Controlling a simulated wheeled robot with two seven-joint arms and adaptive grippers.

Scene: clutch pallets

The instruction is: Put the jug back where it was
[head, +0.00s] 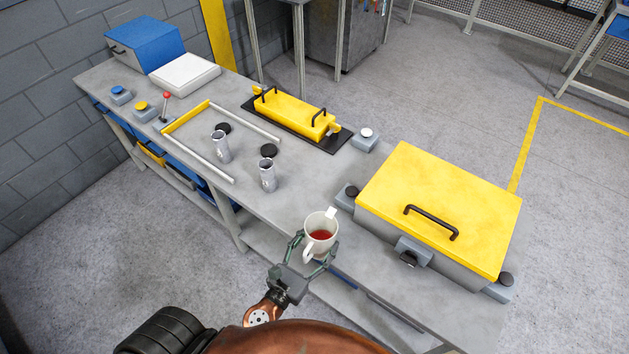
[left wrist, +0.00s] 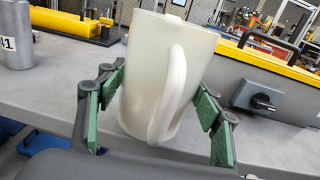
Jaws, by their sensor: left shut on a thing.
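The jug (head: 321,233) is white, with a handle and a spout, and has red liquid inside. It is at the front edge of the workbench in the head view, its handle towards me. My left gripper (head: 314,259) is shut on the jug, with a finger on each side of its body. In the left wrist view the jug (left wrist: 165,75) fills the middle between the green-padded fingers. It looks slightly tilted there. I cannot tell whether its base touches the bench. My right gripper is not in view.
A large yellow-lidded box (head: 440,205) stands right of the jug. Two grey metal cylinders (head: 267,176) stand to the left, near black round caps (head: 268,150). A yellow handled block (head: 295,115) lies on a black plate behind. The grey bench top (head: 300,185) is clear between them.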

